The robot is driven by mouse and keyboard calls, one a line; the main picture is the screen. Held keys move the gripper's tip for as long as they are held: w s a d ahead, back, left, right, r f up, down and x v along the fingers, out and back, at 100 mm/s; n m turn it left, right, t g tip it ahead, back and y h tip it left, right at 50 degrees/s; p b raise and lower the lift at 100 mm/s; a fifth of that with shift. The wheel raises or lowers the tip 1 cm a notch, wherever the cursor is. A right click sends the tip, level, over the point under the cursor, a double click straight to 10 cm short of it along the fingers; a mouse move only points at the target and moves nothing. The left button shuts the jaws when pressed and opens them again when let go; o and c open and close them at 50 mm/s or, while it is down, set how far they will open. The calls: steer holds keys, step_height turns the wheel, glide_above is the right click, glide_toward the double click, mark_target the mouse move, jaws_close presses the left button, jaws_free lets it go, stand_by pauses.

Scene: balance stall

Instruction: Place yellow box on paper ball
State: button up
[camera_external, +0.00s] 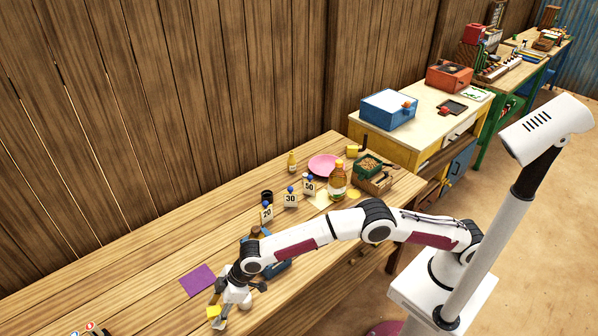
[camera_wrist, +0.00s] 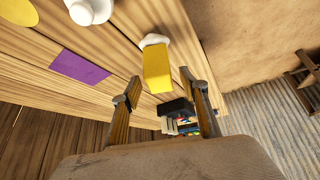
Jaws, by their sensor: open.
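The yellow box (camera_wrist: 157,70) is in the wrist view, just beyond and between the tips of my gripper (camera_wrist: 160,82). My gripper's two fingers are apart, with a gap on each side of the box. A white lump, apparently the paper ball (camera_wrist: 154,40), shows at the box's far end, overlapped by it. I cannot tell whether the box rests on it or only stands against it. In the external view the yellow box (camera_external: 213,311) is at the table's near left, beside my gripper (camera_external: 238,292), with something pale at its lower side.
A purple sheet (camera_external: 198,280) lies flat near the gripper. A blue object (camera_external: 278,266) is partly behind my arm.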

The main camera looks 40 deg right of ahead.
steer(key=shift+r, duration=0.15)
steer(key=shift+s+d+r, duration=0.15)
steer(key=shift+d+r, duration=0.15)
steer(key=shift+r, duration=0.3)
steer(key=v, duration=1)
steer(key=shift+d+r, duration=0.2)
steer(key=shift+s, duration=0.1)
stand_by(0.4)
